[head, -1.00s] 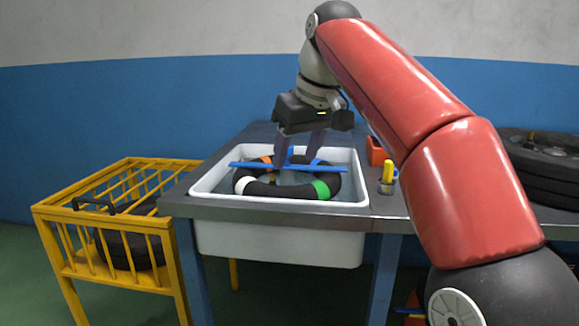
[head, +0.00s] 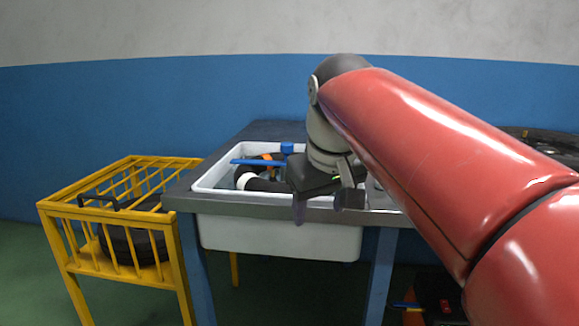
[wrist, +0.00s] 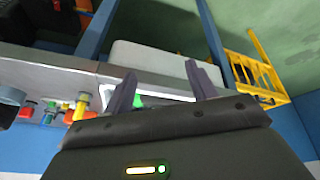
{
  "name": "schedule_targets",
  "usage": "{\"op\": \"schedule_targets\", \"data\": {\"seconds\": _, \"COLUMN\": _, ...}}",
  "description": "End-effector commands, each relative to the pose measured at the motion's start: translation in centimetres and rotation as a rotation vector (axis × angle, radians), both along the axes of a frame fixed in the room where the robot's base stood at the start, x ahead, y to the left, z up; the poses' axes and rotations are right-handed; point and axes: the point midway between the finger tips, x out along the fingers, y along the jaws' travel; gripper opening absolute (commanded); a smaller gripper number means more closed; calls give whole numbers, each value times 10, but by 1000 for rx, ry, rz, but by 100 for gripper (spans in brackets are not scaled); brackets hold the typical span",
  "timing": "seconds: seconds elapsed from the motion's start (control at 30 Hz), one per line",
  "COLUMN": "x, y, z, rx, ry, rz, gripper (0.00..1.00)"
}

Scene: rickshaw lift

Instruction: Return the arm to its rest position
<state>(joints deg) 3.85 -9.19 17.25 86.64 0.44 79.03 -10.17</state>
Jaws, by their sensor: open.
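My gripper (head: 321,208) is open and empty in the head view. Its fingers point down in front of the near edge of the white sink (head: 280,238). My red arm reaches in from the right and covers much of the bench behind it. In the wrist view my gripper (wrist: 158,82) shows two spread dark fingers with nothing held between them, with the white sink (wrist: 150,62) beyond. A dark ring with white and orange bands (head: 262,184) lies in the sink, partly hidden by my gripper. A blue bar (head: 255,162) lies across it.
A yellow cage (head: 62,211) holding a dark tyre (head: 130,244) stands left of the bench. Small coloured items, including a yellow one (wrist: 80,106), show on the bench in the wrist view. More tyres (head: 550,140) lie at the right. Open floor lies at lower left.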

Motion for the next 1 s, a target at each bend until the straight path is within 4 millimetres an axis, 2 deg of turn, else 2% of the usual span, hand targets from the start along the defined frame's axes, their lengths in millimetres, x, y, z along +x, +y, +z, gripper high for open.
{"op": "schedule_targets", "data": {"seconds": 0.03, "x": -17, "y": -11, "z": -14, "rx": -6, "ry": -8, "rz": -38, "gripper": 57}}
{"op": "schedule_targets", "data": {"seconds": 0.17, "x": -56, "y": -42, "z": -57, "rx": 5, "ry": -34, "rz": -149, "gripper": 57}}
{"op": "schedule_targets", "data": {"seconds": 0.3, "x": -99, "y": -74, "z": -111, "rx": 41, "ry": -58, "rz": -257, "gripper": 57}}
{"op": "schedule_targets", "data": {"seconds": 0.5, "x": -146, "y": -99, "z": -177, "rx": 102, "ry": -75, "rz": -359, "gripper": 57}}
{"op": "schedule_targets", "data": {"seconds": 0.6, "x": -157, "y": -103, "z": -194, "rx": 120, "ry": -79, "rz": -381, "gripper": 57}}
{"op": "schedule_targets", "data": {"seconds": 0.7, "x": -161, "y": -104, "z": -201, "rx": 128, "ry": -80, "rz": -390, "gripper": 57}}
{"op": "schedule_targets", "data": {"seconds": 1.0, "x": -161, "y": -104, "z": -202, "rx": 127, "ry": -78, "rz": -390, "gripper": 57}}
